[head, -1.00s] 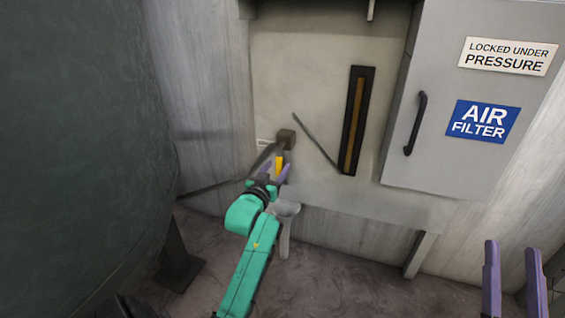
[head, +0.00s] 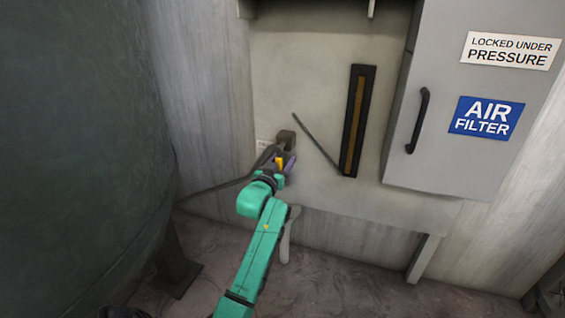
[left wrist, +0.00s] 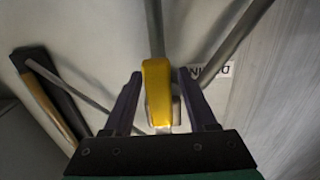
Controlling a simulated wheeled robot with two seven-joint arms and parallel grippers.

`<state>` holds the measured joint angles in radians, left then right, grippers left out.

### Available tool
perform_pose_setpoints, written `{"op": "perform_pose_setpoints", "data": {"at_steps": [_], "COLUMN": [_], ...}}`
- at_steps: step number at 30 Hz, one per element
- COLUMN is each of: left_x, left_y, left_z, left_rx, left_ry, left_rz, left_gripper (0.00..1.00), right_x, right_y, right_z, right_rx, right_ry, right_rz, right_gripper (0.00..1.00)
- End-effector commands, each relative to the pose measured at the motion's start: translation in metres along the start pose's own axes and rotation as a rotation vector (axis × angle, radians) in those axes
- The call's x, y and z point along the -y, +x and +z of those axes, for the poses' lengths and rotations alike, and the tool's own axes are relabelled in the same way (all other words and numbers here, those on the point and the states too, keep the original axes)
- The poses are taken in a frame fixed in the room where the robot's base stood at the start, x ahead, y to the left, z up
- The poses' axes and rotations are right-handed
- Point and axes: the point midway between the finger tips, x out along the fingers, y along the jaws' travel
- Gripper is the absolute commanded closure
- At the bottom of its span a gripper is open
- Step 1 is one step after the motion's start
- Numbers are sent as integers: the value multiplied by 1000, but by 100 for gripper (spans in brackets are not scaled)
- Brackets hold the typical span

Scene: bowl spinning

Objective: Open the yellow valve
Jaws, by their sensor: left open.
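The yellow valve handle (head: 279,162) is small and sits in front of the pale wall panel, just below a grey-brown block (head: 286,141). In the left wrist view the yellow handle (left wrist: 157,88) stands between the two purple fingers of my left gripper (left wrist: 160,75). The fingers are open, with a visible gap on each side of the handle. In the head view my left gripper (head: 284,164) is at the valve and its wrist hides part of it. My right gripper is not in view.
A large dark tank (head: 75,150) fills the left side. A grey cabinet (head: 455,150) with a black handle is at right. A dark-framed gauge strip (head: 356,120) and a thin rod (head: 315,143) are on the panel. Pipes run behind the valve in the left wrist view.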

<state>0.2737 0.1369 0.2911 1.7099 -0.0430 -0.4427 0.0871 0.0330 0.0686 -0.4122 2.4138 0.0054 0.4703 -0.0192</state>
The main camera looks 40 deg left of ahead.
Motion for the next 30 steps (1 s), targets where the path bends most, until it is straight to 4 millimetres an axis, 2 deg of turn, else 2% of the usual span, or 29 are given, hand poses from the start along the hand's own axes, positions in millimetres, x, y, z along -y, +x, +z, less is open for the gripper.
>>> {"op": "perform_pose_setpoints", "data": {"at_steps": [3, 4, 8, 9, 30], "left_x": [0, 0, 0, 0, 0], "left_y": [0, 0, 0, 0, 0], "left_z": [0, 0, 0, 0, 0], "left_rx": [0, 0, -1, -1, -1], "left_ry": [0, 0, 0, 0, 0], "left_rz": [0, 0, 0, 0, 0], "left_gripper": [43, 46, 96, 100, 100], "right_x": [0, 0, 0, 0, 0], "right_y": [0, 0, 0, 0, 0], "right_z": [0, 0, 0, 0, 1], "right_rx": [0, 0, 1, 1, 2], "right_ry": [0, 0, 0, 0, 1], "right_rz": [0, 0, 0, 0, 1], "right_gripper": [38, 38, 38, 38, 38]}}
